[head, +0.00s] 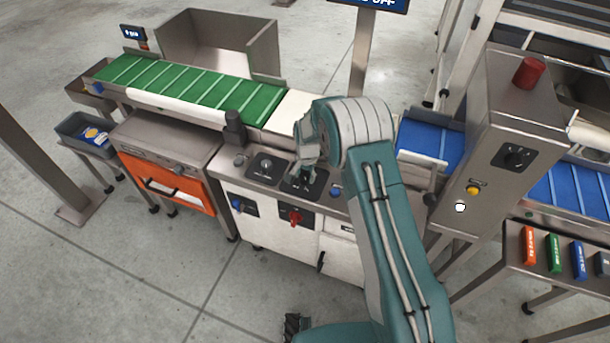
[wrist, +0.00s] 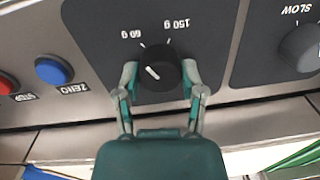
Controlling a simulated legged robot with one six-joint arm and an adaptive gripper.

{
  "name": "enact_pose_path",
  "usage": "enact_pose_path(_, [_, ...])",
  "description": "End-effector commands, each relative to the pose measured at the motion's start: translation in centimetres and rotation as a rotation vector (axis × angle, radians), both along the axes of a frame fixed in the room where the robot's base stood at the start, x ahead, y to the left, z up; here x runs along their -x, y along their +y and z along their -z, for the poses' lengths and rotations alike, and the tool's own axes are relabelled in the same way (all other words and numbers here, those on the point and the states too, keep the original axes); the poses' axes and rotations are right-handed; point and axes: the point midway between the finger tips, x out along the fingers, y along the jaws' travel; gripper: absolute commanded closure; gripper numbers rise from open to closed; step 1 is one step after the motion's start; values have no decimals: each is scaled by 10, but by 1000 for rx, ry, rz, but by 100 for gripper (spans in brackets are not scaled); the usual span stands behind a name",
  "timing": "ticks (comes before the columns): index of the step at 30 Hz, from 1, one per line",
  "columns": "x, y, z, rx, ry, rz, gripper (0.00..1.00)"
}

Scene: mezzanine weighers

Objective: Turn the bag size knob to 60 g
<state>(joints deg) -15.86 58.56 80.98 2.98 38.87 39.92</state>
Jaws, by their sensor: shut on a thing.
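The bag size knob (wrist: 158,72) is black and round, on a dark panel (wrist: 215,45) with the labels "60 g" (wrist: 131,35) and "150 g" (wrist: 176,24), upside down in the wrist view. Its white mark slants toward the upper left, on the 60 g side; I cannot tell if it lines up exactly with the 60 g tick. My gripper (wrist: 160,78) has one finger on each side of the knob and is shut on it. In the head view my gripper (head: 306,168) reaches down to the console top, and the knob is mostly hidden.
A blue ZERO button (wrist: 53,70) and a red STOP button (wrist: 6,84) sit left of the panel in the wrist view. Another knob (wrist: 301,48), marked SLOW, is at right. The green conveyor (head: 190,88) lies behind; a steel control post (head: 508,150) stands at right.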

Motion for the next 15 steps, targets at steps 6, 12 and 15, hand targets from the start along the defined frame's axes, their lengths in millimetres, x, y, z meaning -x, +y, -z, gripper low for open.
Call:
enact_pose_path(6, [-2, 0, 1, -2, -6, -51, 95])
enact_pose_path(12, [-2, 0, 0, -2, -6, -63, 95])
enact_pose_path(15, [-2, 0, 0, -2, -6, -63, 95])
